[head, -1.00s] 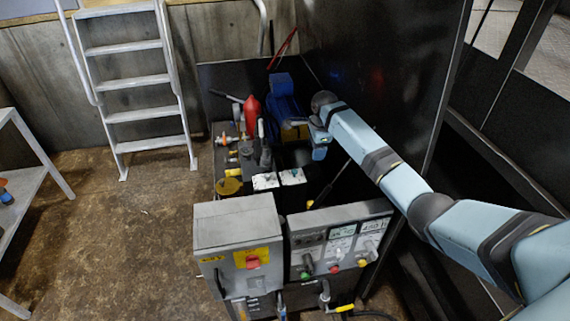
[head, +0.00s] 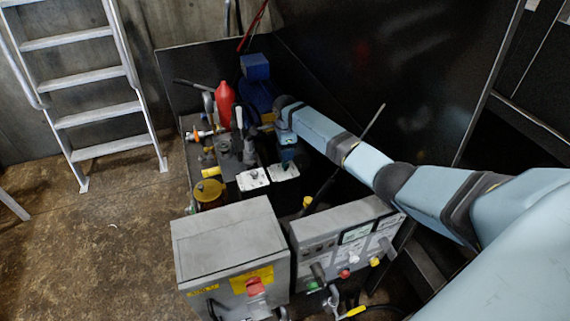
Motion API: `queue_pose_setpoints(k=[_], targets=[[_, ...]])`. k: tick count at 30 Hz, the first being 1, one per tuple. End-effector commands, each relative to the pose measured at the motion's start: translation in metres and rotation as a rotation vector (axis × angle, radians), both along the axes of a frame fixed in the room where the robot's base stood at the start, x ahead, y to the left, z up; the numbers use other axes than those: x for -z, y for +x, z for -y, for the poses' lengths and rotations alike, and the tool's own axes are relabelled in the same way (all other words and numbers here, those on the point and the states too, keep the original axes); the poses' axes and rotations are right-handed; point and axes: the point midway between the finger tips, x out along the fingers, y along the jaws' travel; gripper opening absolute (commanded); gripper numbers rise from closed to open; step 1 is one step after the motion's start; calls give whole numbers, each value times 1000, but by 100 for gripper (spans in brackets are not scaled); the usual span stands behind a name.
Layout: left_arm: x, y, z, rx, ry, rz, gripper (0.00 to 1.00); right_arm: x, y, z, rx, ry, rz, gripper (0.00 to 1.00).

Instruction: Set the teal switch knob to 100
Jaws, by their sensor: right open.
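I cannot make out a teal switch knob or any scale reading 100. The grey control panel (head: 330,235) at lower centre faces away from me at a steep angle, and its small fittings are hard to tell apart. A green button (head: 312,286), a red button (head: 345,273) and a yellow button (head: 375,261) line its lower edge. My right arm reaches in from the right. My right gripper (head: 288,160) hangs open beyond the panel, over the machinery and apart from the panel. Its fingertips are mostly hidden. My left gripper is out of view.
A grey box with a red switch (head: 255,286) stands left of the panel. A red bottle (head: 225,103), a blue motor (head: 256,82) and two white-topped blocks (head: 253,179) sit behind. Dark metal walls bound the right. A ladder (head: 95,85) and open floor lie left.

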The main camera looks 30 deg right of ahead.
Motion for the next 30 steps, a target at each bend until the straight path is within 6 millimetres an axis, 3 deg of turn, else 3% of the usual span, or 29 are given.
queue_pose_setpoints(k=[3,9,22,28,30], targets=[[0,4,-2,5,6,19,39,27,0,0,0,-1,-3,54],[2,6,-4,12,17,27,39,54,0,0,1,-2,-2,54],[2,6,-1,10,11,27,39,63,0,0,0,0,1,54],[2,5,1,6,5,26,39,63,0,0,0,0,1,11],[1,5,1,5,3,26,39,63,0,0,0,0,1,6]])
